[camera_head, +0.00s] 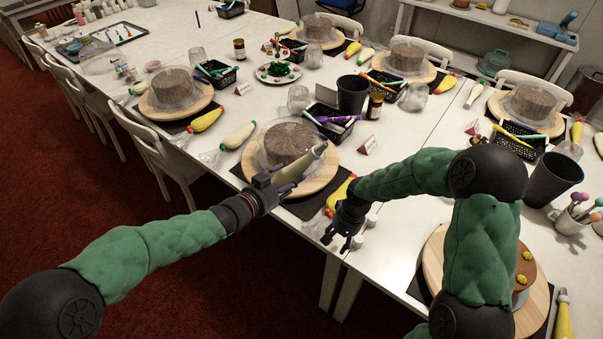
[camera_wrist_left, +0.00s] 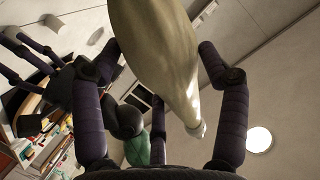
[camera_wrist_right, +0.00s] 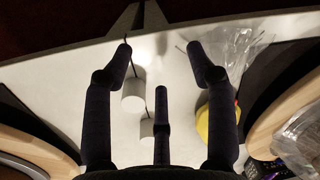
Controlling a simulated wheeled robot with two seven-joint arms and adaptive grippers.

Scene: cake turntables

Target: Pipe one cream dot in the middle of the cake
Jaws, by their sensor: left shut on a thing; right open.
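A brown cake (camera_head: 287,138) stands on a round wooden turntable (camera_head: 325,174) near the table's front edge. A clear cover or film seems to surround it. My left gripper (camera_head: 283,184) is shut on a pale cream piping bag (camera_head: 307,166), held tilted over the front of the turntable. The bag (camera_wrist_left: 165,45) fills the middle of the left wrist view, between the fingers. It hides part of the cake's front side; I cannot tell whether its tip touches the cake. My right gripper (camera_head: 343,238) is open and empty at the table's front edge, right of the turntable.
A yellow piping bag (camera_head: 338,196) lies between turntable and right gripper. A black basket (camera_head: 335,130), dark cup (camera_head: 352,95) and small red-and-white card (camera_head: 368,146) stand behind. Another turntable (camera_head: 434,262), bearing a cake with yellow dots, stands at right, partly behind my right arm.

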